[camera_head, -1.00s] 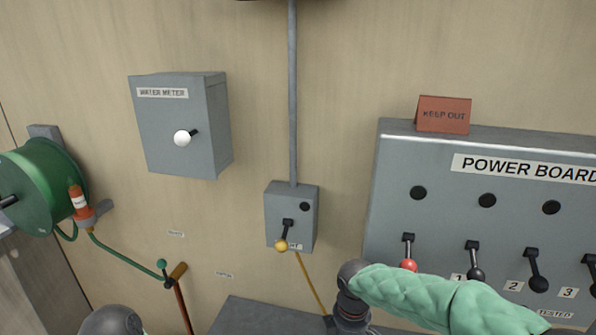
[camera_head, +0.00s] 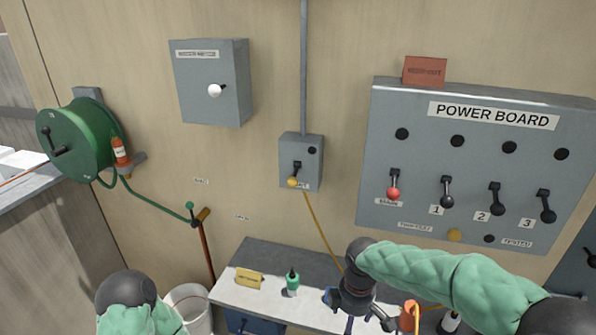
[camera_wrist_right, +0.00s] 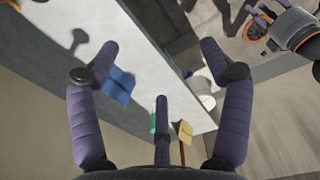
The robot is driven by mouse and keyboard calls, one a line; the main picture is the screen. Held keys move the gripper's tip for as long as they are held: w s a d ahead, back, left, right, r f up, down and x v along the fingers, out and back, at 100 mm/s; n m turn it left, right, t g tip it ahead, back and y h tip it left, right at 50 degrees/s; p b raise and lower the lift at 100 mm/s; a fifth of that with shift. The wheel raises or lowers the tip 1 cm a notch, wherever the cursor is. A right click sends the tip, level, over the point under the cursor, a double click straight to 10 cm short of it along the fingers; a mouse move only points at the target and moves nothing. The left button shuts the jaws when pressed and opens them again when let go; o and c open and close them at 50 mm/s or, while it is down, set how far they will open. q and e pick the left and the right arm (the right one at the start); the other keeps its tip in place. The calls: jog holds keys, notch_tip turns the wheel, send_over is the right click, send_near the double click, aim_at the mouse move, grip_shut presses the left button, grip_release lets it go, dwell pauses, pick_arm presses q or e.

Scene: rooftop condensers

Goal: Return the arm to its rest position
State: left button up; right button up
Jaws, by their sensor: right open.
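My right arm, in a green quilted sleeve, reaches in from the right in the head view. Its gripper (camera_head: 368,322) points down over the pale bench (camera_head: 225,291), partly cut off by the lower edge. In the right wrist view the gripper (camera_wrist_right: 160,62) has its fingers spread, with nothing between them. A blue object (camera_wrist_right: 118,86) shows beside one finger. My left arm shows only at the bottom left of the head view, its gripper out of that frame. A purple-fingered part (camera_wrist_right: 262,18) at the wrist view's top right seems to be my left gripper; its opening is unclear.
An orange item (camera_head: 409,317) is close to my right arm. The power board (camera_head: 390,130), switch box (camera_head: 300,150), water meter box (camera_head: 200,60) and hose reel (camera_head: 85,135) line the wall. A white bucket (camera_head: 190,305) stands left.

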jog(key=s+a+f+m+y, duration=0.1)
jog(key=s+a+f+m, duration=0.15)
jog(key=f, duration=0.55)
jog(key=s+a+f+m+y, duration=0.1)
jog(key=f+m+y, duration=0.15)
jog(key=f, duration=0.65)
jog(key=s+f+m, duration=1.1)
jog(key=s+f, duration=0.1)
jog(key=f, duration=0.2)
jog(key=shift+d+f+b, duration=0.15)
jog(key=shift+f+b, duration=0.05)
jog(key=shift+b, duration=0.2)
jog(key=shift+s, duration=0.1)
